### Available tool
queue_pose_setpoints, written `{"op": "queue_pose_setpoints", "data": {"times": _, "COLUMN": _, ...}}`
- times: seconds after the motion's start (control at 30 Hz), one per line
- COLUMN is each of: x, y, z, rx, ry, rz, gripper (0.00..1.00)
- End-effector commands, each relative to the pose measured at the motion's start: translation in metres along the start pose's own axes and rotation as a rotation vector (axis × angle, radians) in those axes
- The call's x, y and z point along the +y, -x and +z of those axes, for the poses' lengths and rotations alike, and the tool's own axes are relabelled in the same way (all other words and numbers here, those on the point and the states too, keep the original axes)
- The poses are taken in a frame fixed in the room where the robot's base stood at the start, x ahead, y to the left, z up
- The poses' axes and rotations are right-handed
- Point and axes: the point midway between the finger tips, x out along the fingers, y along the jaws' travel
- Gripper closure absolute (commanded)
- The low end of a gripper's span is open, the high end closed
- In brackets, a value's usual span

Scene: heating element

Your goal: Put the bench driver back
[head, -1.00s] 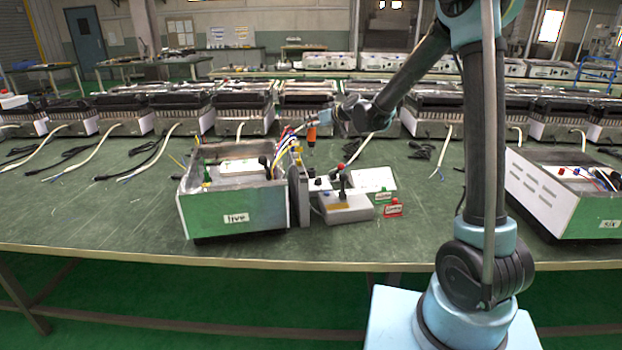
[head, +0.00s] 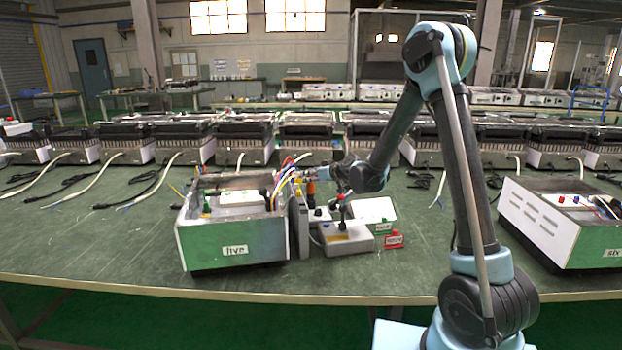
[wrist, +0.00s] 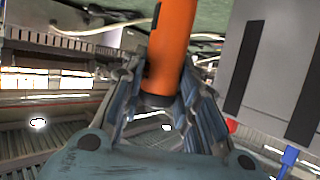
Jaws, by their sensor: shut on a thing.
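The bench driver has an orange handle (head: 311,188) and is held roughly upright just right of the open unit labelled "five" (head: 233,251). My gripper (head: 318,173) is shut on the handle. In the wrist view the orange handle (wrist: 174,42) stands between the two fingers (wrist: 160,100). The driver's tip is hidden in both views, so I cannot tell whether it touches anything. A pale test box (head: 346,238) with a dark lever and a red knob sits in front of the driver.
A small red sign (head: 394,240) and a green sign (head: 381,228) stand right of the test box. A unit labelled "six" (head: 560,222) is at the right. Several units with cables line the back. The green bench top (head: 445,245) is clear between the signs and "six".

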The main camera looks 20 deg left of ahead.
Motion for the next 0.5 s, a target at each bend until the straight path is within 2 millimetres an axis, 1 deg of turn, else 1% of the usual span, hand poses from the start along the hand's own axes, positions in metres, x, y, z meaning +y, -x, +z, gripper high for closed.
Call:
{"op": "queue_pose_setpoints", "data": {"times": 0.2, "x": 0.0, "y": 0.0, "z": -0.0001, "rx": 0.0, "ry": 0.0, "rz": 0.0, "gripper": 1.0}}
{"op": "queue_pose_setpoints", "data": {"times": 0.4, "x": 0.0001, "y": -0.0019, "z": 0.0041, "rx": 0.0, "ry": 0.0, "rz": 0.0, "gripper": 1.0}}
{"op": "queue_pose_setpoints", "data": {"times": 0.43, "x": 0.0001, "y": -0.0019, "z": 0.004, "rx": 0.0, "ry": 0.0, "rz": 0.0, "gripper": 0.65}}
{"op": "queue_pose_setpoints", "data": {"times": 0.5, "x": 0.0001, "y": -0.0018, "z": 0.0039, "rx": 0.0, "ry": 0.0, "rz": 0.0, "gripper": 0.52}}
